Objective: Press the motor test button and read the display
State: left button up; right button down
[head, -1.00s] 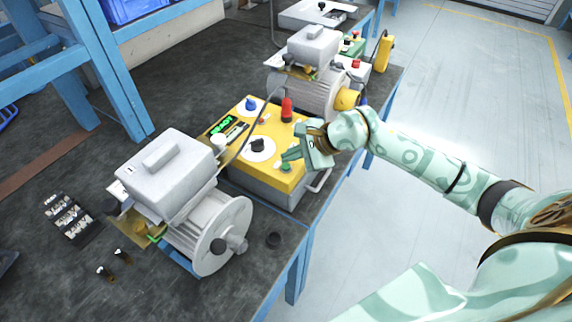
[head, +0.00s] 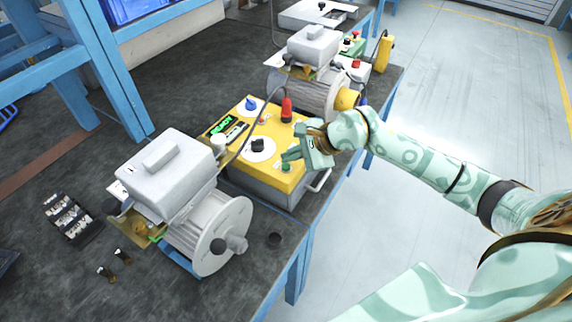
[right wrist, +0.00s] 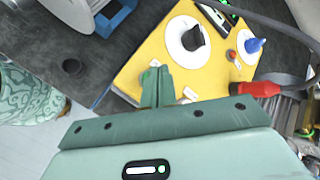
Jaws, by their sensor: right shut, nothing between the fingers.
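The yellow test box (head: 242,172) stands on the bench between two motor units. Its display (head: 221,125) is lit with green characters that look like READY, though they are small. A green button (head: 286,167) sits at the box's near right corner. My right gripper (head: 288,156) is shut and empty, its fingertips just above and beside that button. In the right wrist view the shut fingers (right wrist: 157,73) point at the yellow panel and mostly cover the button. I cannot tell whether they touch it. My left gripper is not in view.
The panel also has a black knob (head: 258,145), a blue knob (head: 251,104) and a red plug (head: 287,109) with a grey cable. A grey motor unit (head: 166,170) stands at the near left, another (head: 312,46) behind. The bench edge lies right of the box.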

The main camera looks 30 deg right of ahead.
aim_at(290, 170)
dwell(0.3)
jog(key=shift+f, duration=0.45)
jog(key=shift+f+b, duration=0.35)
jog(key=shift+b, duration=0.1)
dwell(0.6)
jog(key=shift+r+p, duration=0.6)
jog(key=shift+r, duration=0.2)
jog(key=shift+r, duration=0.1)
notch_tip(290, 170, up, 5)
jog(key=p, duration=0.3)
dwell(0.3)
